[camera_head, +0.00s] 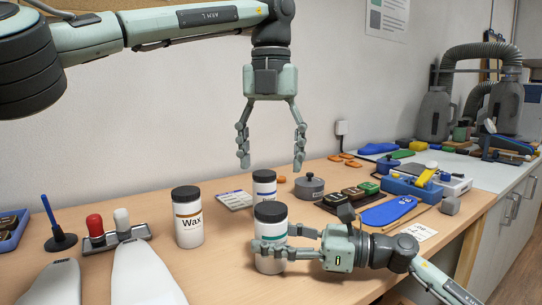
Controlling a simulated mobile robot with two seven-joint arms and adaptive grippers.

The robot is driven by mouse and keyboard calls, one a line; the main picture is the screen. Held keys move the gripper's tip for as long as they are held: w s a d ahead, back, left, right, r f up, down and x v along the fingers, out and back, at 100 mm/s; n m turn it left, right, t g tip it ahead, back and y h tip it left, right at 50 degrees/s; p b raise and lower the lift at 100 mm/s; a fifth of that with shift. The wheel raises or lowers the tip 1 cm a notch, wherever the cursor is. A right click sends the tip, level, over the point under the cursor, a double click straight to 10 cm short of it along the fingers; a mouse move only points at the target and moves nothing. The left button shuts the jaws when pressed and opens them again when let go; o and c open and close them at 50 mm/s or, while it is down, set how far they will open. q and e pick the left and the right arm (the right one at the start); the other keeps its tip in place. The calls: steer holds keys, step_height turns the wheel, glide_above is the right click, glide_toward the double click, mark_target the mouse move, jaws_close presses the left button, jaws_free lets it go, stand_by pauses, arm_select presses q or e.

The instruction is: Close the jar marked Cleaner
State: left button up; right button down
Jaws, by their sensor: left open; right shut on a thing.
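A white jar with a teal-edged label (269,228) and a dark lid (270,211) stands on the bench at front centre. My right gripper (275,241) is shut on its body from the right, and the fingers cover part of the label, so I cannot read its name. The lid sits on top of the jar; I cannot tell how tightly. My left gripper (271,160) is open and empty, pointing down above the jars. Another white jar with a blue-edged label (264,189) and dark lid stands just behind; its text is too small to read.
A jar marked Wax (188,222) stands to the left, lidded. A round grey lidded pot (309,188) and a small card (235,200) lie behind. A blue insole (389,211) lies right. White foot-shaped forms (145,278) fill the front left.

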mark_target(271, 207)
arm_select(q)
steer(key=shift+f, duration=4)
steer(key=c, duration=1.2)
steer(key=m, duration=0.8)
steer(key=o, duration=1.3)
